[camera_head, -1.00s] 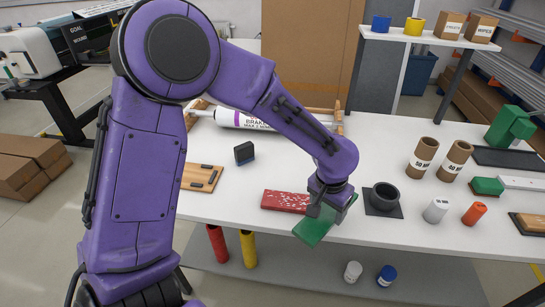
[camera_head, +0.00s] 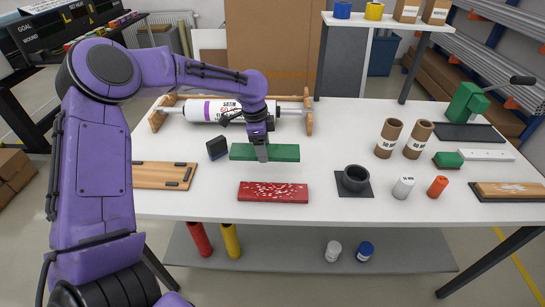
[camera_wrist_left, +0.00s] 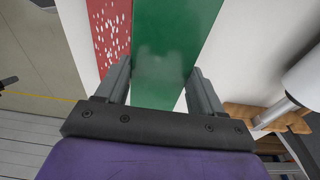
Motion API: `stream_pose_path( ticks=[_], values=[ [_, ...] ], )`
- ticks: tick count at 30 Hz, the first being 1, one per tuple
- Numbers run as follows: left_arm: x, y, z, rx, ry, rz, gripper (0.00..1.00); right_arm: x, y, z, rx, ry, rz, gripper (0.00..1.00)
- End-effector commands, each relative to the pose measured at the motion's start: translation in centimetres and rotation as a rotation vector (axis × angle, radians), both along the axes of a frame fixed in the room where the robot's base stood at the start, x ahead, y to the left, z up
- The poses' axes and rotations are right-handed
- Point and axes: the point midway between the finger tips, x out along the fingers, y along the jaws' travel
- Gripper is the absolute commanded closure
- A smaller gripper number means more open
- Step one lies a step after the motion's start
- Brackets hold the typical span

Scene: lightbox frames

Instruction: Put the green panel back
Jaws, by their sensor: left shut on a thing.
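The green panel (camera_head: 284,152) is a flat green board over the white table, just behind the red speckled panel (camera_head: 273,192). My left gripper (camera_head: 262,153) is shut on the green panel near its middle. In the left wrist view the green panel (camera_wrist_left: 170,45) runs between the two fingers of my left gripper (camera_wrist_left: 162,85), with the red panel (camera_wrist_left: 108,30) beside it. I cannot tell whether the green panel touches the table. My right gripper is not in view.
A roller (camera_head: 200,109) on a wooden stand is behind the green panel. A dark block (camera_head: 217,148) is close to its left end, and a wooden board (camera_head: 160,175) lies further left. A black cup (camera_head: 355,178) and cardboard tubes (camera_head: 389,138) stand to the right.

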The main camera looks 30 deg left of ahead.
Motion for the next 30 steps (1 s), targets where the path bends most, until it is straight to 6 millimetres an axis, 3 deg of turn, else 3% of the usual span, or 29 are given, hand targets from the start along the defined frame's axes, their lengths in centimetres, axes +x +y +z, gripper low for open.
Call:
stream_pose_path(
  ticks=[3, 7, 11, 15, 28, 29, 30],
  values=[
    [2.2, 0.0, -2.7, 0.000, 0.004, 0.002, 0.70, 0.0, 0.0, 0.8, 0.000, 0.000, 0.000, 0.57],
    [3.9, 0.0, -4.6, 0.000, 0.001, 0.001, 0.70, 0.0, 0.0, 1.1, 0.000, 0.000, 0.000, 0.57],
    [4.8, 0.0, -5.8, 0.000, 0.001, 0.000, 0.70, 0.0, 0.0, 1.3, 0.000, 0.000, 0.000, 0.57],
    [4.8, 0.0, -8.2, 0.001, 0.002, 0.000, 0.70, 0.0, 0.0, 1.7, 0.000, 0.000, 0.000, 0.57],
    [4.8, 0.0, -9.3, 0.002, -0.001, -0.002, 0.70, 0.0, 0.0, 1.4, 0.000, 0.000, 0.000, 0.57],
    [4.8, 0.0, -9.3, 0.002, -0.001, -0.002, 0.23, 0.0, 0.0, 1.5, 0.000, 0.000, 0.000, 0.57],
    [4.8, 0.0, -9.2, 0.002, -0.001, -0.002, 0.10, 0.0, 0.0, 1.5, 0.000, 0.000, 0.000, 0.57]
  ],
)
